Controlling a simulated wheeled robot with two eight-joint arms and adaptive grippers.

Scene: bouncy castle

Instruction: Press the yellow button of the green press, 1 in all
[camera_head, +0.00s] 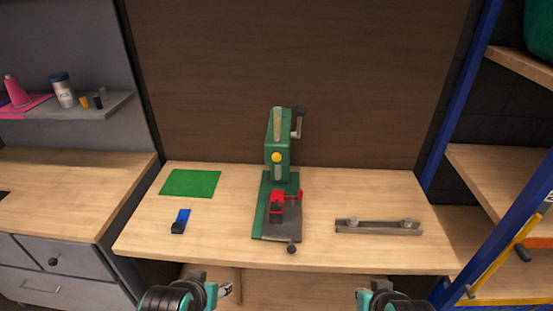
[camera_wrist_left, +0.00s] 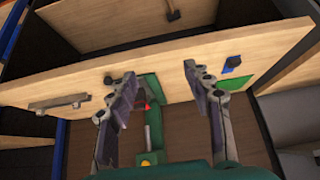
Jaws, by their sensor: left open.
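The green press (camera_head: 278,150) stands upright at the middle of the wooden table, with a crank handle at its top right. Its round yellow button (camera_head: 276,158) faces me on the front of the head. A red block-like part (camera_head: 277,203) sits on its base. My left gripper (camera_head: 226,289) is low in front of the table, apart from the press. In the left wrist view, its two fingers (camera_wrist_left: 158,75) are spread and empty, with the press seen beyond them. My right gripper (camera_head: 362,297) is at the bottom edge, its fingers not clear.
On the table (camera_head: 330,190) lie a green sheet (camera_head: 190,183), a blue and black block (camera_head: 181,221) and a grey metal bar with two knobs (camera_head: 378,227). A dark panel (camera_head: 290,60) rises behind the press. Shelves with a blue post (camera_head: 455,105) stand at right.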

